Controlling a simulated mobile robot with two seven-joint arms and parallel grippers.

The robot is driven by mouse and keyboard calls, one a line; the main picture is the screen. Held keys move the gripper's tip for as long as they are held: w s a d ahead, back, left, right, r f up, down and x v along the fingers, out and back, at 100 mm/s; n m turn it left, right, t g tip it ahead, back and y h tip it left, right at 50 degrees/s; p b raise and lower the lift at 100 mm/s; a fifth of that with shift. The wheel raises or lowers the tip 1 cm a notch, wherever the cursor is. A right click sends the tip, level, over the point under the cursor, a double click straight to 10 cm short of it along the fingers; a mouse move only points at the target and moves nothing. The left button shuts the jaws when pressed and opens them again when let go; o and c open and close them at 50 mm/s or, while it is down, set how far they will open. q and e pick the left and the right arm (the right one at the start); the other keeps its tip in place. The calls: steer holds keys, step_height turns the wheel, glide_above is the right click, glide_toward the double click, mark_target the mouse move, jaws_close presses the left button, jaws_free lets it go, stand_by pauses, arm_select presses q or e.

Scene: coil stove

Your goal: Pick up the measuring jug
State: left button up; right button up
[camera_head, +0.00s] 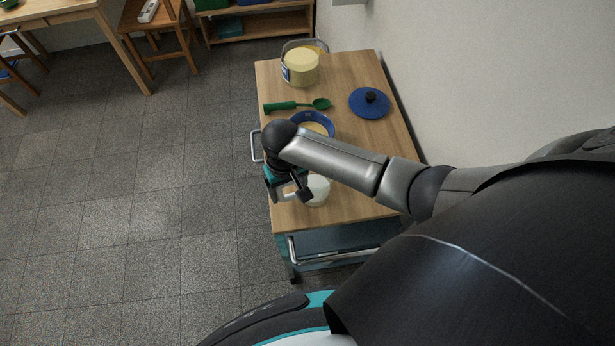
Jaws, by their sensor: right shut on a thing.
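The measuring jug (319,189), a small whitish vessel, is at the near end of the wooden-topped trolley, partly hidden by my right gripper and wrist. My right gripper (288,191) is shut on it at its left side, near what looks like its handle. The jug looks upright; I cannot tell whether its base touches the wood. My left gripper is not in view.
The trolley top (350,75) also holds a clear container with yellow contents (301,68), a green spoon (282,106), a blue lid (369,103) and a blue-rimmed bowl (314,118) partly behind my arm. A wall stands close on the right; open floor (130,220) lies left.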

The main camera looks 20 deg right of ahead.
jaws_close()
step_height(320, 180, up, 20)
steer(key=p, duration=0.3)
